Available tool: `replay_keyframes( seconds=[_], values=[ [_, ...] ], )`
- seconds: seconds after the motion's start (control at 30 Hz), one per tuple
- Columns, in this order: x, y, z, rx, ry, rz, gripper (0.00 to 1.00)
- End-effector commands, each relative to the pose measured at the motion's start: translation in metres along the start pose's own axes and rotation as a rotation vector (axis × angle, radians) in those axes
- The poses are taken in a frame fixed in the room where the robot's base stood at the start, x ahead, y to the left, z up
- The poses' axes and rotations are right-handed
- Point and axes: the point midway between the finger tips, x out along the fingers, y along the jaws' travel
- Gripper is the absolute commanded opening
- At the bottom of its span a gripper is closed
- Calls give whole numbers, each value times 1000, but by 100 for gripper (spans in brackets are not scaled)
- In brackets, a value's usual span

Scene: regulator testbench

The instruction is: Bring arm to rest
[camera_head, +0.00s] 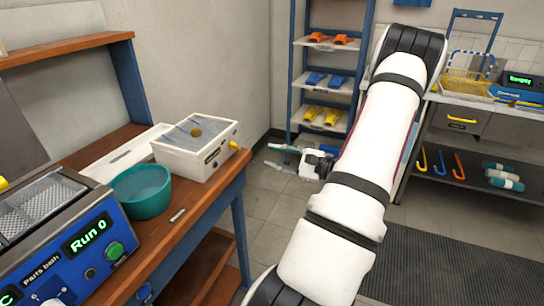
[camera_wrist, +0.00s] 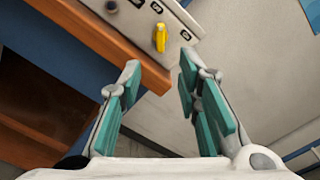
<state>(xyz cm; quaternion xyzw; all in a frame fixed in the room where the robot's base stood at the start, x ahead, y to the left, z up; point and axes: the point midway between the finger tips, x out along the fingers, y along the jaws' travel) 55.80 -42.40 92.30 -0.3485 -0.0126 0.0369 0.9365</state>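My white arm stretches across the right half of the head view. It ends in my gripper (camera_head: 282,156), just off the right edge of the wooden workbench (camera_head: 195,211). In the wrist view my gripper (camera_wrist: 160,92) has its two teal-padded fingers spread apart with nothing between them. Beyond the fingertips, the bench corner and a white box with a yellow knob (camera_wrist: 160,38) show. In the head view this white box (camera_head: 198,160) stands on the bench, left of my gripper and apart from it.
A teal bowl (camera_head: 142,191) and a blue parts bath (camera_head: 60,245) reading "Run 0" stand on the bench. A blue rack (camera_head: 290,90) with orange, blue and yellow items stands behind. A counter (camera_head: 480,104) with a yellow basket (camera_head: 467,76) is at right. Floor is clear between.

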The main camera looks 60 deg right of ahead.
Motion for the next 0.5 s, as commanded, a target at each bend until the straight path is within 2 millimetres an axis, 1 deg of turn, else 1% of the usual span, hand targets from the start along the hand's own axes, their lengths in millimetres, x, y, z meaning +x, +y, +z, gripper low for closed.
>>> replay_keyframes(
  seconds=[0.4,0.47,0.5],
  values=[
    [0,0,0,-1,0,0,31],
    [2,0,2,-3,-3,7,31],
    [5,1,6,-8,-8,22,31]
  ],
)
